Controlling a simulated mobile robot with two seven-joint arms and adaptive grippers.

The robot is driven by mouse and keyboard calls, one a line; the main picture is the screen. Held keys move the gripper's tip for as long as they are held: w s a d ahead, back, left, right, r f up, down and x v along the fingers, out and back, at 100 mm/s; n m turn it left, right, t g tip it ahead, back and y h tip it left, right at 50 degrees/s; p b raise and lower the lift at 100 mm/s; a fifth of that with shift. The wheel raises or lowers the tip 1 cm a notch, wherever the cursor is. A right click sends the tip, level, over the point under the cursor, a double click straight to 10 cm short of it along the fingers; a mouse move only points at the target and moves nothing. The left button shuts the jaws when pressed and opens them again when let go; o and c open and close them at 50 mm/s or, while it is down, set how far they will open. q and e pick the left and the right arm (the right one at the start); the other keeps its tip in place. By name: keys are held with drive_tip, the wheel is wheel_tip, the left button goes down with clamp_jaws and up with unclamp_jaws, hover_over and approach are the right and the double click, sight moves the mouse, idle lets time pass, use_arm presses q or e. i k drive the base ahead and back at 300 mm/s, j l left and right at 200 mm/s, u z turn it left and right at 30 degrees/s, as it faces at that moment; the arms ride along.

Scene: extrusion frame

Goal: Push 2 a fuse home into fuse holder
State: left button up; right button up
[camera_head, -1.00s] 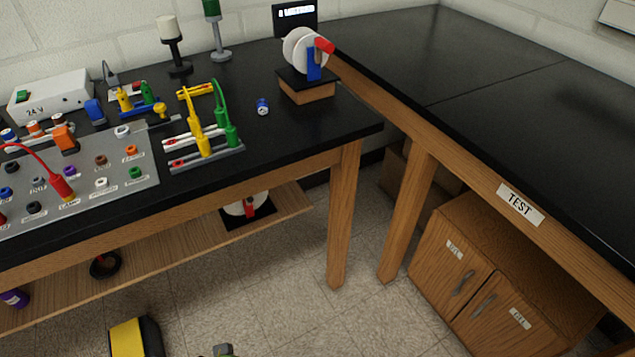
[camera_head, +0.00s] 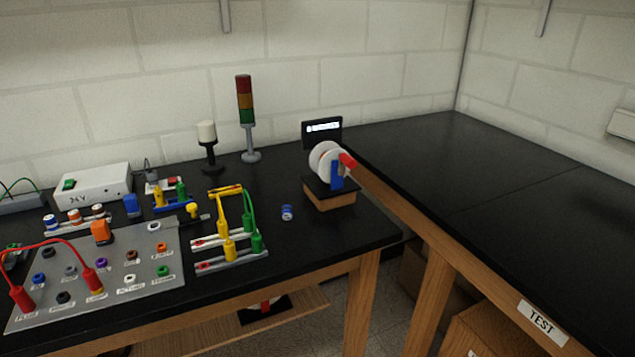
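A small blue and white cylinder (camera_head: 287,213), which looks like a fuse, stands alone on the black bench between the cable rack and the wheel device. Several similar cylinders, white, blue and orange (camera_head: 74,216), stand in a row in front of the 24V supply at the left. An orange block (camera_head: 101,232) sits at the back edge of the grey panel (camera_head: 60,320); I cannot tell whether it is the fuse holder. Neither of my grippers shows in the head view.
A wheel device (camera_head: 330,185) stands on the bench at the right corner. A cable rack (camera_head: 230,258) holds yellow and green leads. A stack light (camera_head: 246,115) stands at the back. The TEST bench (camera_head: 520,190) is clear. A gap with floor lies between the benches.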

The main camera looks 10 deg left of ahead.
sight(52, 224)
drive_tip(key=u, duration=1.75)
